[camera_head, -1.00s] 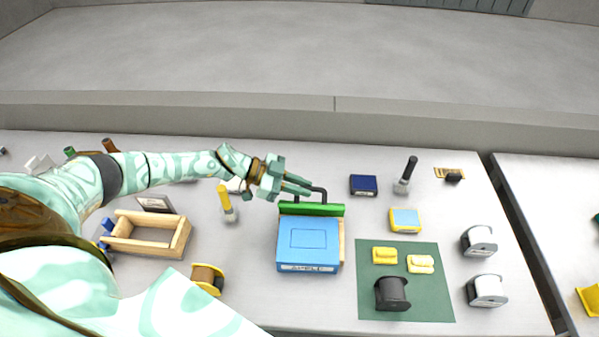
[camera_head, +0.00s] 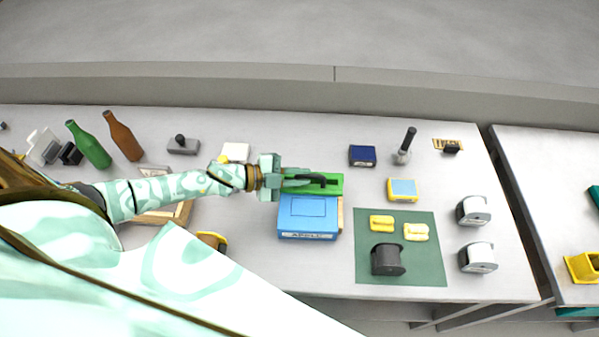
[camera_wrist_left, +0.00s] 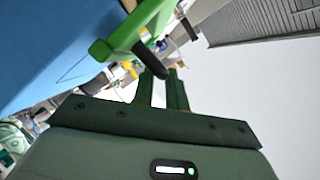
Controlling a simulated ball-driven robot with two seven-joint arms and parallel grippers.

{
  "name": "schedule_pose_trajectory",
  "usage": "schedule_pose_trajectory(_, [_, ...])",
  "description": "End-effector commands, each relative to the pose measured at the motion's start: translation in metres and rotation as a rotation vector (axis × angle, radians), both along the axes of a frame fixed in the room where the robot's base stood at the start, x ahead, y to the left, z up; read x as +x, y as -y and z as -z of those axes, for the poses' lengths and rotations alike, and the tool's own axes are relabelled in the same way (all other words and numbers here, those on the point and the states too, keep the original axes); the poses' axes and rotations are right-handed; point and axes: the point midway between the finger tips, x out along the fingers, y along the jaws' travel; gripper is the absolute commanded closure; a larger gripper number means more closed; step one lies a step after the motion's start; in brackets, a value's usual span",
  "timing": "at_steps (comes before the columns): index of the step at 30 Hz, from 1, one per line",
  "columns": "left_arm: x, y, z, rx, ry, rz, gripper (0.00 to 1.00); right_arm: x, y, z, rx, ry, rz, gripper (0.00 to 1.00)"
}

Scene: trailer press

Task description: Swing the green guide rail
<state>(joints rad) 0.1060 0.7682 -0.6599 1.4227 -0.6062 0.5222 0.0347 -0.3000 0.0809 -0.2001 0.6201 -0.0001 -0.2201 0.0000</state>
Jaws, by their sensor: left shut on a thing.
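The green guide rail (camera_head: 328,190) lies along the back edge of the blue box (camera_head: 309,216), with its broad green face showing in the head view. A black bar handle (camera_head: 318,180) is fixed to the rail. My left gripper (camera_head: 298,181) reaches in from the left and is shut on this handle. In the left wrist view the fingers (camera_wrist_left: 162,78) are at the dark handle (camera_wrist_left: 149,64), beside the green rail (camera_wrist_left: 125,32). The fingers partly hide the handle's left end. My right gripper is not in view.
A green mat (camera_head: 422,262) with yellow pieces and a dark spool lies to the right. A yellow-and-blue box (camera_head: 402,189) and a dark blue box (camera_head: 362,155) stand behind it. Bottles (camera_head: 89,145) stand at the back left. My left arm covers part of a wooden tray (camera_head: 180,212).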

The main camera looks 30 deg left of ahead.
Motion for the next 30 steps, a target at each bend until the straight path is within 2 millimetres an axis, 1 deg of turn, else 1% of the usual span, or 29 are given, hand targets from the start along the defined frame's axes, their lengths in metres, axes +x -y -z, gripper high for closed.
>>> schedule_pose_trajectory(2, [-0.0010, -0.0023, 0.0043, 0.019, 0.020, -0.005, 1.00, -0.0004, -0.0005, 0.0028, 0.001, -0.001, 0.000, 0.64])
schedule_pose_trajectory(9, [-0.0015, -0.0020, 0.0039, 0.037, 0.058, -0.006, 1.00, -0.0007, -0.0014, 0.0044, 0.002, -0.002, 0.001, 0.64])
schedule_pose_trajectory(20, [-0.0006, -0.0024, 0.0026, 0.038, 0.064, -0.007, 1.00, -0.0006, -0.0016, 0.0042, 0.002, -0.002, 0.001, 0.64])
schedule_pose_trajectory(21, [-0.0005, -0.0025, 0.0025, 0.038, 0.064, -0.007, 0.83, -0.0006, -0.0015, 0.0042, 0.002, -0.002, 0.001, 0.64])
schedule_pose_trajectory(23, [-0.0005, -0.0025, 0.0024, 0.038, 0.064, -0.007, 0.66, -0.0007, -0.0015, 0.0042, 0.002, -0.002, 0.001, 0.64])
schedule_pose_trajectory(30, [-0.0012, -0.0010, 0.0022, 0.035, 0.063, -0.004, 0.66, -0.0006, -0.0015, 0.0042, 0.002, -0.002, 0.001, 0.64])
